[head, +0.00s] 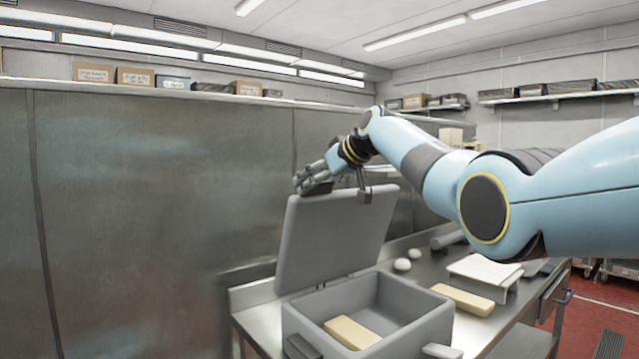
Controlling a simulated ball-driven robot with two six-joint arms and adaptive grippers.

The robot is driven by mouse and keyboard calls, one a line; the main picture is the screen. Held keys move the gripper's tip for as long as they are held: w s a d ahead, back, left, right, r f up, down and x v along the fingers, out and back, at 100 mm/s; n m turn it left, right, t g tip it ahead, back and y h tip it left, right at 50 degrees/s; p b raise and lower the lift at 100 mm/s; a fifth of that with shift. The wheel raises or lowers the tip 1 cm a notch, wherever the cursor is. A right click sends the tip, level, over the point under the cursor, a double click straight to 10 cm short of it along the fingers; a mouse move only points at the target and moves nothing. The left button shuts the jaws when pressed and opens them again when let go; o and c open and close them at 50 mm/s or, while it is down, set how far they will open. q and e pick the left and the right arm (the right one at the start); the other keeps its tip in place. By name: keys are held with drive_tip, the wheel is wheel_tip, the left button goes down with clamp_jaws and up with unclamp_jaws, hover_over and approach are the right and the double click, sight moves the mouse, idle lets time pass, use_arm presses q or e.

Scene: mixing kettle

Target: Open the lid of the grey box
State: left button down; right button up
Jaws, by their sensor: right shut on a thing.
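The grey box (300,318) stands on a metal table in the lower middle of the head view. Its grey lid (335,235) is raised and stands nearly upright at the back left of the box. The box is open at the top, and a pale yellow block (352,332) lies inside. My right gripper (312,182) is at the top edge of the lid, shut on it. The exact finger contact is small and partly hidden. My left gripper is not in view.
On the metal table (428,272) beside the box lie another yellow block (462,299), two white round things (402,265) and a small white-topped stand (486,270). A tall metal wall (150,200) stands behind and left of the box.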

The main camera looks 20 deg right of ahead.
drive_tip(key=shift+s+f, duration=0.2)
drive_tip(key=shift+f, duration=0.35)
idle(0.4)
drive_tip(key=o, duration=1.7)
drive_tip(key=shift+a, duration=0.1)
drive_tip(key=shift+s+r+p, duration=0.15)
drive_tip(key=shift+r+p, duration=1.15)
drive_tip(key=shift+p, duration=0.05)
drive_tip(key=s+d+r+p, duration=0.1)
drive_tip(key=s+r+p, duration=0.2)
drive_tip(key=r, duration=0.6)
drive_tip(key=shift+d+r+p, duration=0.3)
drive_tip(key=shift+d+p, duration=0.05)
drive_tip(key=shift+p, duration=0.6)
drive_tip(key=shift+s, duration=0.1)
drive_tip(key=v, duration=1.2)
